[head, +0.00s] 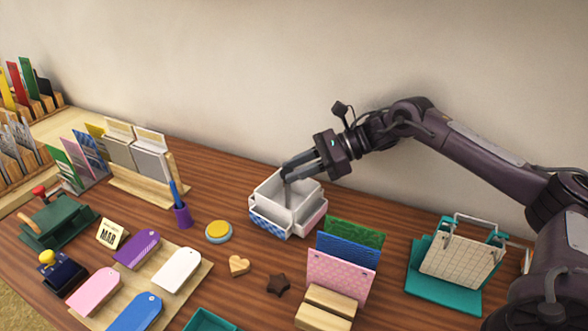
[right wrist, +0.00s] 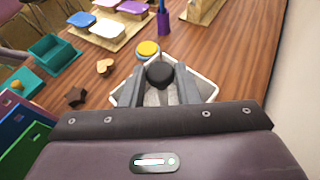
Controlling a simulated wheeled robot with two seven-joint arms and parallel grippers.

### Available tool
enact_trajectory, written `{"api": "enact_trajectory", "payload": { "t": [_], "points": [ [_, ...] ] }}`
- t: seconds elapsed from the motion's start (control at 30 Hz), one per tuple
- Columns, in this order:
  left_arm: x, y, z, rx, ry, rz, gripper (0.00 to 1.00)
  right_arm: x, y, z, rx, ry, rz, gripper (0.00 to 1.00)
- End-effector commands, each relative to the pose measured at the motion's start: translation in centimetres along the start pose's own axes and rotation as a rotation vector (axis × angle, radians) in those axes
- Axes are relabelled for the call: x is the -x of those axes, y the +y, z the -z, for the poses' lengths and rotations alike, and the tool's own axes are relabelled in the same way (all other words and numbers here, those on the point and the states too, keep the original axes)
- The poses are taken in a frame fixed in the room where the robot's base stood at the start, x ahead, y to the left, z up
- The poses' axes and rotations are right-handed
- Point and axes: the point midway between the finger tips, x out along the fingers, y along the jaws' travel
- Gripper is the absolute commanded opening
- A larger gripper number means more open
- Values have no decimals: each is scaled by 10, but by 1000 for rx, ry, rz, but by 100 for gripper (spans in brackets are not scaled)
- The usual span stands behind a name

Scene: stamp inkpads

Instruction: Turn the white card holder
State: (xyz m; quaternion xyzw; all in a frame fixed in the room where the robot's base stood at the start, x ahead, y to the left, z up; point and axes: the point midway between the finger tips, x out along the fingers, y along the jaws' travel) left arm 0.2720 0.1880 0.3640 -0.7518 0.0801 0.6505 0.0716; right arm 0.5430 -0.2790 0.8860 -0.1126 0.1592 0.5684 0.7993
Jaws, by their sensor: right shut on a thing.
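The white card holder (head: 301,213) stands on the wooden table near the middle of the head view, with blue patterned and pink cards at its lower sides. Its white rim (right wrist: 207,82) also shows in the right wrist view, partly covered by my fingers. My right gripper (head: 288,176) reaches down over the holder from the right. In the right wrist view, its fingers stand on either side of a round black knob (right wrist: 160,74) at the holder's middle and are shut on it. The knob is hidden in the head view. My left gripper is not in view.
A yellow round pad (head: 219,231) and a purple pen cup (head: 183,216) stand left of the holder. Upright green, blue and pink cards (head: 340,272) stand in front to the right. A teal stand (head: 440,287) is farther right. The wall rises behind.

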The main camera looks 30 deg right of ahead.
Motion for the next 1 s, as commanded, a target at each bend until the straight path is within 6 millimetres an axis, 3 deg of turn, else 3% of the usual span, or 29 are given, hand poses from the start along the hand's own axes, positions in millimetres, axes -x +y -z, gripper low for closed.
{"api": "enact_trajectory", "payload": {
  "t": [0.2,0.23,0.37,0.73,0.87,1.0],
  "points": [
    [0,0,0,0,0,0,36,0,0,0,1,0,0,0],
    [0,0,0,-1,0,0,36,0,0,0,1,0,0,30],
    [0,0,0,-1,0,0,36,-1,0,0,1,0,0,47],
    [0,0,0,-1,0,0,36,2,0,-5,3,-1,1,48],
    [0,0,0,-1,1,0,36,8,-1,-22,6,-2,2,48],
    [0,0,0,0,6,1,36,21,-1,-52,8,-3,3,48]
  ]
}}
